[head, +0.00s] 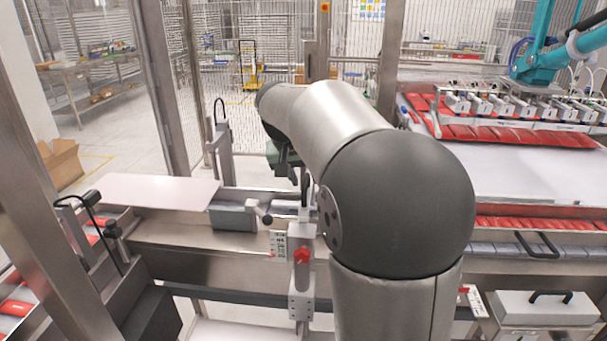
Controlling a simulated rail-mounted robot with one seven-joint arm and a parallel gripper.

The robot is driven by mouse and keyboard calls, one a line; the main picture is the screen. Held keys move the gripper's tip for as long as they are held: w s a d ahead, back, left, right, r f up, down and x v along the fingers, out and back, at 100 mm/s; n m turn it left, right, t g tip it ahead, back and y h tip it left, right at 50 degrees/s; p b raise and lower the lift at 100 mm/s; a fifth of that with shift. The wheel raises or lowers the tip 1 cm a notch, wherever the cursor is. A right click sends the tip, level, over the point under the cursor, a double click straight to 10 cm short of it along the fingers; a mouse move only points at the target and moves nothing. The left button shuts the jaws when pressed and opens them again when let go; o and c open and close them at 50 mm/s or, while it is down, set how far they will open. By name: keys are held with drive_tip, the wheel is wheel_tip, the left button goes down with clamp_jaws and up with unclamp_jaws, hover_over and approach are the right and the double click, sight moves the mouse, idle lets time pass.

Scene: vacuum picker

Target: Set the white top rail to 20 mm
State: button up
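My arm fills the middle of the head view. My gripper (290,172) is a dark shape pointing down at its far end, partly hidden behind the arm. Its fingers are too small and covered to tell if they are open. It is above and behind a metal crossbar with a small clamp lever (263,212). A red knob (302,256) sits on an upright metal post (302,285), with a small marked plate (278,244) to its left. The scale markings are too small to read. I cannot clearly pick out the white top rail; my arm may cover it.
A pale flat plate (150,191) and a grey block (233,215) lie left of the crossbar. A black-handled post (221,150) stands behind. A teal robot arm (545,62) is over red packs (500,134) at right. A steel frame post stands at far left.

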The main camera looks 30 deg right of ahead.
drive_tip(key=shift+r, duration=0.1)
drive_tip(key=v, duration=1.7)
drive_tip(key=shift+s+a+r, duration=0.1)
drive_tip(key=shift+s+a, duration=0.05)
drive_tip(key=s+a+f+n+y, duration=0.1)
drive_tip(key=s+a+f+n, duration=0.1)
drive_tip(key=s+f, duration=0.5)
drive_tip(key=s+a+f+n+g+y, duration=0.1)
drive_tip(key=s+a+f, duration=0.3)
drive_tip(key=s+f, duration=0.4)
drive_tip(key=s+a+f+n+g+y, duration=0.1)
drive_tip(key=s+f, duration=0.7)
drive_tip(key=f, duration=0.9)
drive_tip(key=shift+a+n+y, duration=0.6)
drive_tip(key=shift+a+n, duration=0.5)
